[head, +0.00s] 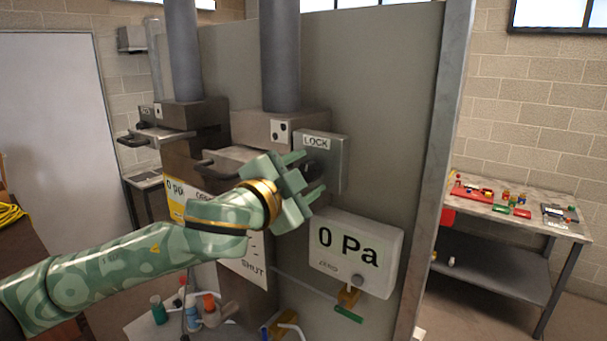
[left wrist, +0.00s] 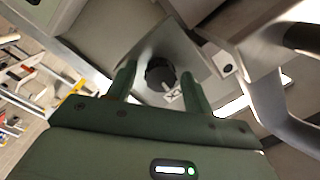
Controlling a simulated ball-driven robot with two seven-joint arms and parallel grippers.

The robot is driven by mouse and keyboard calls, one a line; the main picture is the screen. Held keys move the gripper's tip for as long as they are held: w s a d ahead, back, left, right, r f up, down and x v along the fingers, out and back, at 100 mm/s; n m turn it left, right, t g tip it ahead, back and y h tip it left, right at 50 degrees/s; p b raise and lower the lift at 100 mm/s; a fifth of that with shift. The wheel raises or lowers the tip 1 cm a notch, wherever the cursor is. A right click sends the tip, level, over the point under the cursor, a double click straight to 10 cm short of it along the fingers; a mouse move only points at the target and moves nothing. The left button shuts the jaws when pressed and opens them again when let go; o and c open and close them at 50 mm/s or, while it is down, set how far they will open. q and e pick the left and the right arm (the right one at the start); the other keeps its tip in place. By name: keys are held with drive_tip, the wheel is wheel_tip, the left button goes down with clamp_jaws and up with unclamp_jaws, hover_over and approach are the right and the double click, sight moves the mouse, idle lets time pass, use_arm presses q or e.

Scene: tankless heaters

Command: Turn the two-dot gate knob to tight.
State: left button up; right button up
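The gate knob (left wrist: 160,73) is a dark round knob on the face of a grey box (head: 337,165) with a "LOCK" label. A plate with two black dots (head: 280,132) is on the housing just left of the box. My left gripper (head: 311,174) is in front of the box, its fingers pointing at it and parted. In the left wrist view the fingers stand on either side of the knob with gaps, and nothing is gripped. In the head view the gripper partly hides the knob. I cannot tell how deep the fingertips reach. My right gripper is out of view.
A gauge (head: 355,252) reading "0 Pa" hangs just below the gripper. A handle (head: 222,166) juts out at its left. A second gate unit (head: 175,130) stands farther left. A side table (head: 520,190) with small coloured parts is at the right, beyond the panel edge.

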use_arm(q)
drive_tip(key=c, duration=0.8)
drive_tip(key=shift+m, duration=0.4)
drive_tip(key=m+p, duration=0.2)
drive_tip(key=m, duration=0.1)
drive_tip(key=shift+m, duration=0.4)
drive_tip(key=m+p, duration=0.2)
drive_tip(key=m, duration=0.3)
drive_tip(key=shift+m+h, duration=0.3)
drive_tip(key=shift+m, duration=0.1)
drive_tip(key=m, duration=0.4)
drive_tip(key=shift+f+m+h+p, duration=0.15)
drive_tip(key=shift+m+h+p, duration=0.15)
drive_tip(key=shift+m+p, duration=0.1)
drive_tip(key=m, duration=0.5)
drive_tip(key=shift+f+m+h, duration=0.1)
drive_tip(key=shift+m+h, duration=0.2)
drive_tip(key=shift+m, duration=0.1)
